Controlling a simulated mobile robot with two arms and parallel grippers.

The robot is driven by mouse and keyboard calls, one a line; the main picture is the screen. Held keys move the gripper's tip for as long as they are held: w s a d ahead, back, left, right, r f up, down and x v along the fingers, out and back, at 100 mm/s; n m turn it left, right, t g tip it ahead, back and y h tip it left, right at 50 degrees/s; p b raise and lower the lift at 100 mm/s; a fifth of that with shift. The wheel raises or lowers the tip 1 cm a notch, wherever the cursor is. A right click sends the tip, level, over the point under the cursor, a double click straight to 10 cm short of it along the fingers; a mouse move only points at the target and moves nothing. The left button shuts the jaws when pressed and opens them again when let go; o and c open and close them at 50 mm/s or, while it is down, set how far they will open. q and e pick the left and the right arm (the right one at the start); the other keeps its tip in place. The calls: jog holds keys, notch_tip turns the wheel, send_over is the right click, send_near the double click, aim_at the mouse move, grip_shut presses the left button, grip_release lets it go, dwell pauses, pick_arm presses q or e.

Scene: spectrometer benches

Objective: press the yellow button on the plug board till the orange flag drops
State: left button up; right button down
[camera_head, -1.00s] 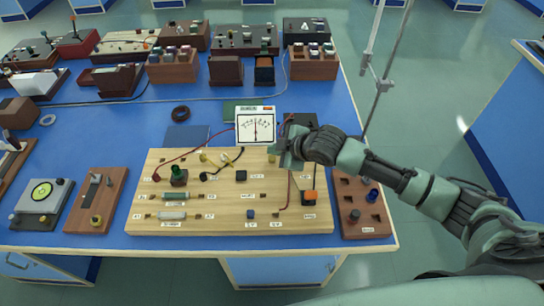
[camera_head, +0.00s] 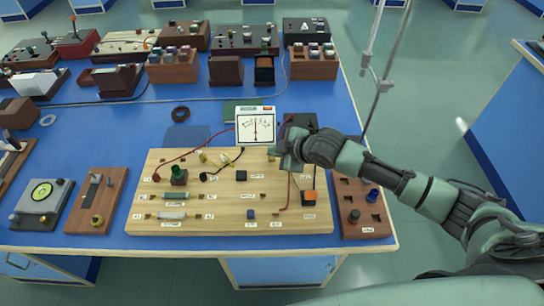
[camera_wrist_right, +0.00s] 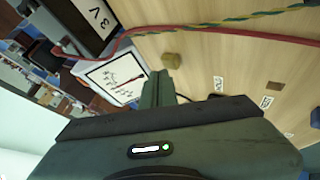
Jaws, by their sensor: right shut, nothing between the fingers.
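The plug board (camera_head: 230,215) is a pale wooden panel on the blue bench with labels, sockets, wires and small parts. A small yellow knob (camera_head: 271,157) stands near its top right edge, just left of my right gripper (camera_head: 286,161). In the right wrist view, a dull yellow knob (camera_wrist_right: 172,57) stands on the board close to the tips of my right gripper (camera_wrist_right: 160,78), with a gap showing between them. That gripper is shut and empty. The orange flag (camera_head: 309,196) shows on a dark block at the board's right side. My left gripper is out of view.
A white dial meter (camera_head: 256,126) stands behind the board; it also shows in the right wrist view (camera_wrist_right: 118,78). Red and black wires cross the board. A brown holed block (camera_head: 362,222) sits at its right.

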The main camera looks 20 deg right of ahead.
aim_at(275, 160)
jog(key=shift+f, duration=0.55)
dwell(0.6)
dwell(0.4)
jog(key=shift+r+p, duration=0.9)
jog(key=shift+p, duration=0.05)
notch_tip(275, 160, up, 5)
jog(key=p, duration=0.5)
jog(key=shift+r, duration=0.1)
jog(key=shift+s, duration=0.1)
